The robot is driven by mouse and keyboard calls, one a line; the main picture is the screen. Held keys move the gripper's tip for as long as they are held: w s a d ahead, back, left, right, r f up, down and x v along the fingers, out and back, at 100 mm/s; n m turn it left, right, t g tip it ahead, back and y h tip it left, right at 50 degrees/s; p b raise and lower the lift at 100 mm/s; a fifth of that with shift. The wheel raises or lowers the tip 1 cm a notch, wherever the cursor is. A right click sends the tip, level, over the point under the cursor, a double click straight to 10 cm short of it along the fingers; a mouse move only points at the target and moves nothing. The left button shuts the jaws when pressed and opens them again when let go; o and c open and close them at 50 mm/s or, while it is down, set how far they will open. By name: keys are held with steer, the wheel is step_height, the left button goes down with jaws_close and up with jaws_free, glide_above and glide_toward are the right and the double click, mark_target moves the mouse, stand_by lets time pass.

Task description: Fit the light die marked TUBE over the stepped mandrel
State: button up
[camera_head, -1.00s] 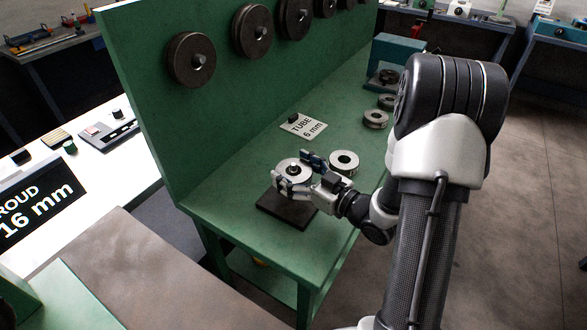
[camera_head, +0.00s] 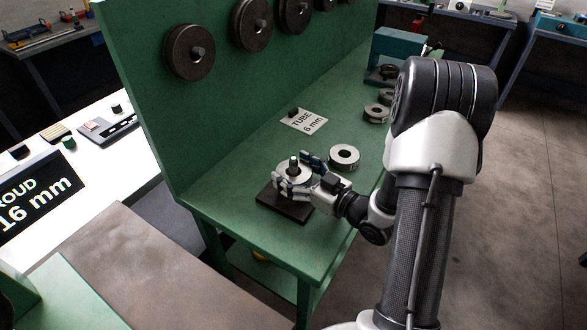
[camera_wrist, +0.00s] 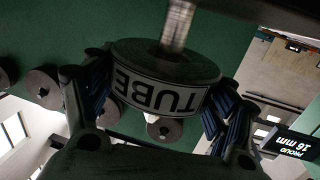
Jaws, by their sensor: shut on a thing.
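The light ring-shaped die marked TUBE (camera_wrist: 165,93) is between the fingers of my gripper (camera_head: 297,173), which is shut on it. The wrist view is upside down, and the label faces that camera. The stepped mandrel (camera_wrist: 177,24) enters the die's bore, and its tip (camera_head: 294,161) stands above the die in the head view. The die is around the mandrel and apart from its dark base plate (camera_head: 284,203), with bare shaft between them. The fit inside the bore is hidden.
A second light die (camera_head: 344,157) lies right of my gripper on the green bench (camera_head: 240,225). A TUBE 6 mm card (camera_head: 303,120) lies behind. More rings (camera_head: 377,113) lie farther back. A display (camera_head: 38,200) at left reads 16 mm. Dark wheels (camera_head: 189,52) hang on the green panel.

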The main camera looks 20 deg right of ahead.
mark_target(294, 161)
steer(key=shift+r, duration=0.15)
steer(key=shift+r+p, duration=3.3)
steer(key=shift+r, duration=1.05)
steer(key=shift+b, duration=0.4)
steer(key=shift+f, duration=0.2)
steer(key=shift+f+b, duration=0.3)
steer(key=shift+b, duration=0.15)
steer(key=shift+f+b, duration=2)
steer(key=shift+f, duration=0.25)
steer(key=shift+f+b, duration=0.45)
steer(key=shift+f, duration=0.75)
